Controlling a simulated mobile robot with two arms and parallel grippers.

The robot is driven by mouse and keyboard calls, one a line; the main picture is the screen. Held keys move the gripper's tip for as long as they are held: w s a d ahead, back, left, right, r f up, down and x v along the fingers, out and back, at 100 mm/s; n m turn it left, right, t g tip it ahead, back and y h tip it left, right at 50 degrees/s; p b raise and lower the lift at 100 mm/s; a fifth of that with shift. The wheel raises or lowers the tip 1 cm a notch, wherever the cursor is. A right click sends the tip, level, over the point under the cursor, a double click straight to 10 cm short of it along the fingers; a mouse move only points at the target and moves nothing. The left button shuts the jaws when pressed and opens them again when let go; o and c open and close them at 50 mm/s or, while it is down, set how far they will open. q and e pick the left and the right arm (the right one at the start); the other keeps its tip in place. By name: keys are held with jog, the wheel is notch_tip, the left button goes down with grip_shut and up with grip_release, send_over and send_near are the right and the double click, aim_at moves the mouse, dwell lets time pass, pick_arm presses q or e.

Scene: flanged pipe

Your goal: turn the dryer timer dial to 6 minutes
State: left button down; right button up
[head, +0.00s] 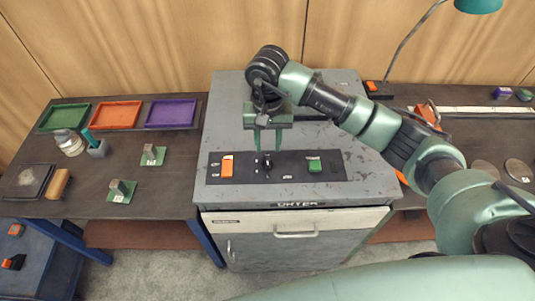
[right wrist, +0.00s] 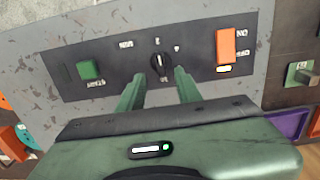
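The dryer's timer dial (head: 267,166) is a small black knob in the middle of the dark control panel (head: 240,178) on top of the grey machine. In the right wrist view the dial (right wrist: 160,64) shows with a pale pointer line and small labels around it, too small to read surely. My right gripper (head: 268,150) is above the panel, fingers pointing down. In the right wrist view its two fingers (right wrist: 158,82) are apart, with the dial beyond and between their tips. I cannot tell whether they touch it. The left gripper is not in view.
An orange on/off switch (head: 227,166) and a green start button (head: 315,165) flank the dial. A side table at left holds green, orange (head: 116,115) and purple trays and small blocks. A teal lamp (head: 478,5) stands at back right.

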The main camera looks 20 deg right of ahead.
aim_at(268, 160)
notch_tip(268, 160, down, 5)
jog(key=shift+r+p, duration=0.1)
jog(key=shift+p, duration=0.95)
jog(key=shift+f, duration=0.6)
grip_shut()
